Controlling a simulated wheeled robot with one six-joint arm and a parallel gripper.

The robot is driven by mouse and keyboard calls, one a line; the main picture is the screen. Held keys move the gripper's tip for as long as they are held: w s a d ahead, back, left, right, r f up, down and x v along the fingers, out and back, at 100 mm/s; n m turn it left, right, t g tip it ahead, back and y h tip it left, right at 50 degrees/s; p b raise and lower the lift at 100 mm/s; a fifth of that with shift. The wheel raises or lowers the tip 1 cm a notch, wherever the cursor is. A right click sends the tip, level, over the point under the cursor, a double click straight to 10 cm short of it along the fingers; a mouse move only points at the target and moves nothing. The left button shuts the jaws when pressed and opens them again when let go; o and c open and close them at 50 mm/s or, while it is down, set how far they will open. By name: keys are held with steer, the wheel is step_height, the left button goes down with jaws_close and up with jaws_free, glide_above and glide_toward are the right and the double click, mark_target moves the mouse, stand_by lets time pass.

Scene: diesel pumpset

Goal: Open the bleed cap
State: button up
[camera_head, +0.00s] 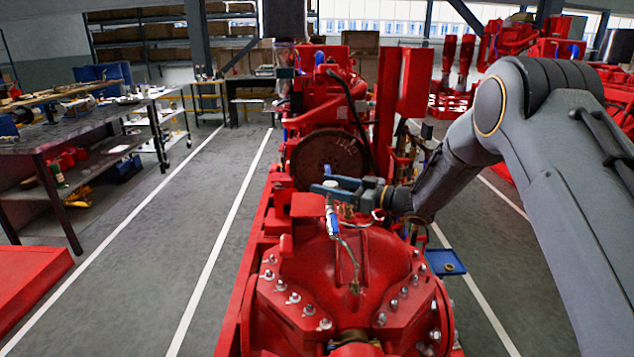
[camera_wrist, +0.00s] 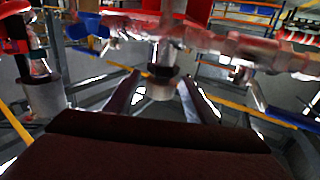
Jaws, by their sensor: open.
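My gripper (camera_head: 326,185) reaches in from the right above the red pump casing (camera_head: 370,262). In the wrist view, its two dark fingers (camera_wrist: 160,96) are apart. A short pale cylinder with a dark band (camera_wrist: 161,86) shows between them; it looks like the bleed cap, though I cannot be sure. I cannot tell whether either finger touches it. In the head view, a small valve with a blue handle (camera_head: 332,222) stands just below the gripper, with a thin pipe running down to the casing. The cap itself is not clear there, partly hidden by the gripper.
A large dark flywheel disc (camera_head: 328,160) and the red engine stand right behind the gripper. A red upright box (camera_head: 415,82) rises to the right. A workbench (camera_head: 75,140) is at left. The floor aisle between bench and pumpset is clear.

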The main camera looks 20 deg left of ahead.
steer(key=shift+w+a+p, duration=0.15)
steer(key=shift+a+p, duration=0.15)
steer(key=shift+a, duration=1.4)
steer(key=c, duration=1.1)
